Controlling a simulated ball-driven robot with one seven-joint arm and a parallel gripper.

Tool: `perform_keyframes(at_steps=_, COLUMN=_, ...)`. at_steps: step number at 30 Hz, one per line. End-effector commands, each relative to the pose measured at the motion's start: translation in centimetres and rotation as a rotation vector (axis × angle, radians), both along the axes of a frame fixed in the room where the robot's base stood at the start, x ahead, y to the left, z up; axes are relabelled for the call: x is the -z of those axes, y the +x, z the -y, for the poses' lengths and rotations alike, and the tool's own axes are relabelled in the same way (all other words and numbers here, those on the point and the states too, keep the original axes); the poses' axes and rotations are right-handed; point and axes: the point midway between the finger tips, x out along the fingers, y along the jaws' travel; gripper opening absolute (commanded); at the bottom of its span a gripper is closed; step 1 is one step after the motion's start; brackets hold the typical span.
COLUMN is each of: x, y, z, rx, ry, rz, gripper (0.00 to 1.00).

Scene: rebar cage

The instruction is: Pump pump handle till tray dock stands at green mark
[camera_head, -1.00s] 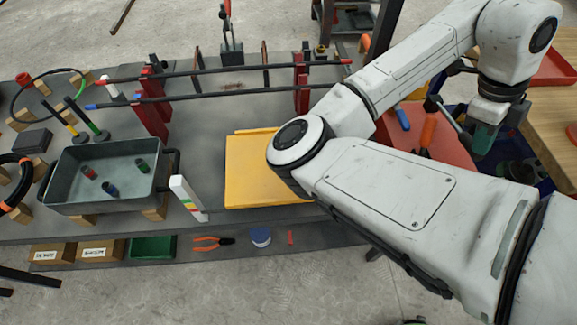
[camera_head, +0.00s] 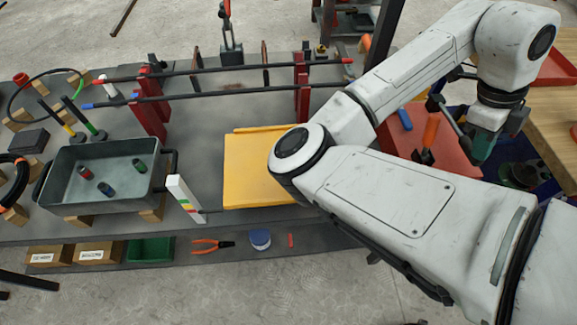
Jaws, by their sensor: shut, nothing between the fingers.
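My gripper (camera_head: 481,150) hangs at the end of my arm on the right, above the red surface. It is shut and appears empty. Its fingertips are hard to make out, and I cannot tell whether it touches anything. An upright orange grip (camera_head: 431,130) stands left of it; it may be the pump handle, but I cannot be sure. A yellow plate (camera_head: 250,175), possibly the tray dock, lies mid-table, partly hidden by my arm. A white post (camera_head: 177,188) with coloured bands stands at its left; its green band (camera_head: 186,203) is small.
A grey tray (camera_head: 72,163) with three small coloured pieces rests on wooden blocks at left. Red stands (camera_head: 151,117) carry long dark bars behind. Pliers (camera_head: 209,244), a green bin (camera_head: 150,249) and labelled boxes (camera_head: 97,252) line the front. A wooden table (camera_head: 550,125) is at right.

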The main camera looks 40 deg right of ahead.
Motion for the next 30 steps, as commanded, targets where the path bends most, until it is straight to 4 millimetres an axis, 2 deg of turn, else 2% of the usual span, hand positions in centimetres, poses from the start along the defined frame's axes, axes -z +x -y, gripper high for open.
perform_keyframes(at_steps=5, x=-1.0, y=0.3, z=0.2, rx=-0.002, ry=0.001, rz=0.002, gripper=0.0)
perform_keyframes(at_steps=24, x=-7.6, y=2.3, z=1.4, rx=0.0, ry=0.001, rz=0.001, gripper=0.0)
perform_keyframes(at_steps=30, x=-8.2, y=2.5, z=1.6, rx=0.0, ry=0.001, rz=0.0, gripper=0.0)
